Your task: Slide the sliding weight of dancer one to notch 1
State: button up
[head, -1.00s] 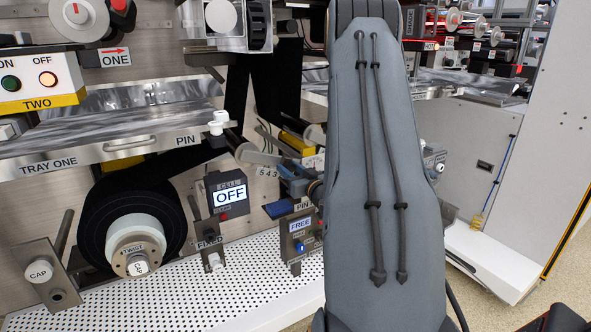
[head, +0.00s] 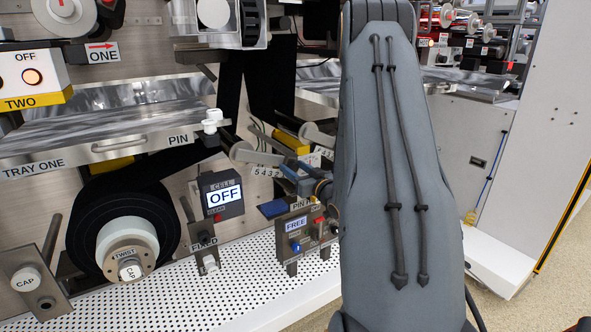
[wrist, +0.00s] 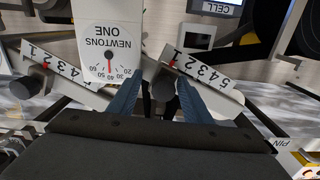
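In the wrist view a scale plate (wrist: 208,72) with numbers 1 to 5 lies right of centre, with a red mark near its 1. A dark round knob (wrist: 163,86), seemingly the sliding weight, is near that end. My gripper (wrist: 160,82) is open; its blue fingers appear on either side of this knob, and I cannot tell whether they touch it. A second numbered plate (wrist: 60,72) with a dark knob (wrist: 22,88) lies left. A dial marked NEWTONS ONE (wrist: 108,50) sits between the plates.
The cell box reading OFF (head: 222,195) and the box reading FREE (head: 296,228) stand below the plates over a perforated white deck (head: 235,285). Tray one (head: 100,150) and a black roll (head: 85,230) are at left. Open floor (head: 560,265) lies right.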

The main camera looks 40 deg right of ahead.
jog(key=s, duration=0.7)
jog(key=shift+s+a+b, duration=0.3)
jog(key=shift+s+b, duration=0.1)
jog(key=shift+b, duration=0.05)
jog(key=a+f+g+p, duration=0.2)
jog(key=a+f+g, duration=0.2)
jog(key=a+g, duration=0.75)
jog(key=s+a+r+g, duration=0.1)
jog(key=s+a+g, duration=0.2)
jog(key=s+a, duration=0.7)
jog(key=s+a+r+n+g+y, duration=0.1)
jog(key=s+a+r+g, duration=0.1)
jog(key=s+a, duration=0.9)
jog(key=shift+s+g+p, duration=0.4)
jog(key=shift+s+g, duration=0.35)
jog(key=shift+s, duration=0.1)
